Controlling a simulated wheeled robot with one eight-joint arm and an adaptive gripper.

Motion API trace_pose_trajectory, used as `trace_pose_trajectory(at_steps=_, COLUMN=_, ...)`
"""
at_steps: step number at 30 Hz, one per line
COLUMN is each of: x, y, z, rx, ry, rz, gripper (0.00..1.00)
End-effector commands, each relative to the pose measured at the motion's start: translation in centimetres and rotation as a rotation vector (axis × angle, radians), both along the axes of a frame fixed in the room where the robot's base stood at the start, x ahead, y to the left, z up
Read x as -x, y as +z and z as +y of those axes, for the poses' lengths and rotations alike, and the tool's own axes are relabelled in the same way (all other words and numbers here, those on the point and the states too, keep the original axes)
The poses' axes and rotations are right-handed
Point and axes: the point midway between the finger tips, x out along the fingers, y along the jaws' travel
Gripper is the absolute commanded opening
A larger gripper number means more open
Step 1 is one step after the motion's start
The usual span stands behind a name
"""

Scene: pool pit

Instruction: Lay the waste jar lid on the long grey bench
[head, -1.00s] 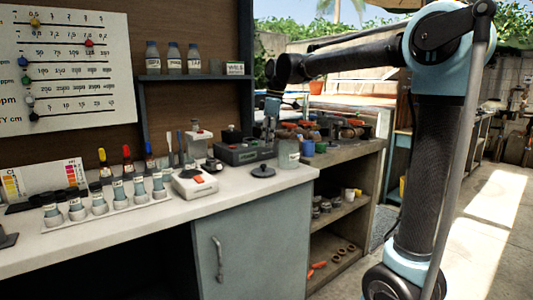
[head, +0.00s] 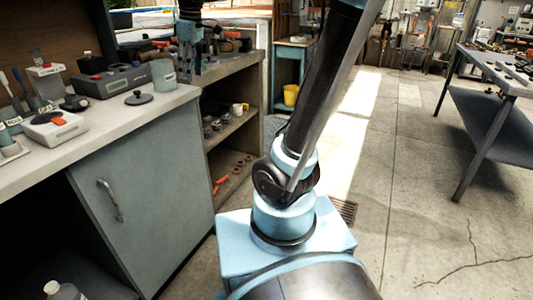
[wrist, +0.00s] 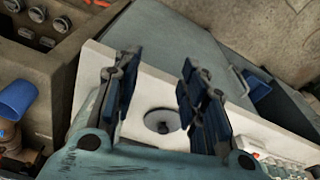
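The waste jar lid (head: 139,97) is a dark round disc with a knob, lying on the pale counter (head: 117,119) in front of the grey-green jar (head: 163,75). The lid also shows in the wrist view (wrist: 160,122), between and beyond my fingers. My gripper (head: 189,58) hangs to the right of the jar in the head view, apart from the lid. The wrist view shows its two fingers (wrist: 160,66) spread, with nothing between them. A long grey bench (head: 478,68) stands at the right, with tools on its top and a lower shelf.
A tester with a red-orange button (head: 55,128) and a dark grey box (head: 108,82) stand near the lid. Open shelves (head: 232,128) hold small jars and fittings. A yellow bucket (head: 291,95) stands farther back. Concrete floor (head: 400,180) lies clear before the bench.

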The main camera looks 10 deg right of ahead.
Motion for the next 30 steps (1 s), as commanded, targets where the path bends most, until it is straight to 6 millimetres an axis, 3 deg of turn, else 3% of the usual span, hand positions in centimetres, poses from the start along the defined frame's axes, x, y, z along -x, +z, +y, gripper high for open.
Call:
trace_pose_trajectory(at_steps=1, x=1.0, y=-1.1, z=-2.0, rx=0.000, ry=-0.063, rz=-0.001, gripper=0.39)
trace_pose_trajectory(at_steps=6, x=4.3, y=-4.9, z=-7.7, rx=0.001, ry=-0.277, rz=-0.006, gripper=0.39)
trace_pose_trajectory(at_steps=15, x=11.1, y=-13.0, z=-15.5, rx=-0.006, ry=-0.652, rz=-0.018, gripper=0.39)
trace_pose_trajectory(at_steps=24, x=17.4, y=-21.6, z=-20.3, rx=-0.018, ry=-0.987, rz=-0.034, gripper=0.39)
trace_pose_trajectory(at_steps=30, x=19.1, y=-24.3, z=-21.3, rx=-0.022, ry=-1.086, rz=-0.040, gripper=0.39)
